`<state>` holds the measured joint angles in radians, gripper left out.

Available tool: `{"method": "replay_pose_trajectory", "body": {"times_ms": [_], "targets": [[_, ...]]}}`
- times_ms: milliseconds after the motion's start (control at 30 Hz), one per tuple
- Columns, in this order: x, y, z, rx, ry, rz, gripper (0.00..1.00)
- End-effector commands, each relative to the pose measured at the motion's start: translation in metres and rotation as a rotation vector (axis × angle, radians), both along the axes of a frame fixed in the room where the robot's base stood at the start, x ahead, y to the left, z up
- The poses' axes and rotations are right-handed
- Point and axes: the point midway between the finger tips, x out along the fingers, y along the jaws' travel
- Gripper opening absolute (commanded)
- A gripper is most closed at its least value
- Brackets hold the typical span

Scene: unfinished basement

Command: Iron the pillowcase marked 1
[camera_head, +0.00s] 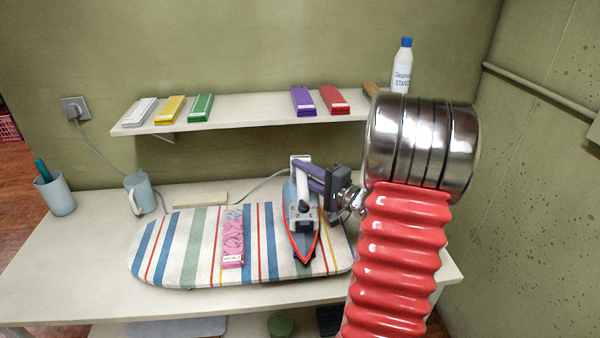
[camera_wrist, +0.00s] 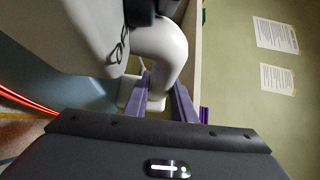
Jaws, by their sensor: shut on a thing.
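A folded pink patterned cloth (camera_head: 233,236) with a white label at its near end lies on the striped ironing board (camera_head: 178,256); the label is too small to read surely. An iron (camera_head: 303,238) with a red-edged sole and a white handle is right of the cloth, over the board, its tip toward me. I cannot tell whether its sole touches the board. My gripper (camera_head: 312,178) is shut on the iron's white handle from the right. In the wrist view its purple fingers (camera_wrist: 162,98) are at either side of the handle (camera_wrist: 165,50).
A shelf (camera_head: 240,119) above holds folded white, yellow, green, purple and red cloths and a starch bottle (camera_head: 402,68). The iron's cord runs behind the board to a wall socket (camera_head: 76,108).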

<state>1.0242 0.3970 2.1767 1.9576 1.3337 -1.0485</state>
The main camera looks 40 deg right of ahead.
Motion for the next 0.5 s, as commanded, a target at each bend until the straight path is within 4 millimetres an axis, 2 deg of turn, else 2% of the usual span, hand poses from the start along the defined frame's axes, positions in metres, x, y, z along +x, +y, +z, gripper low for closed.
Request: {"method": "replay_pose_trajectory", "body": {"times_ms": [500], "targets": [[0.0005,-0.0002,-0.0036,-0.001,-0.005,0.000,0.00]]}}
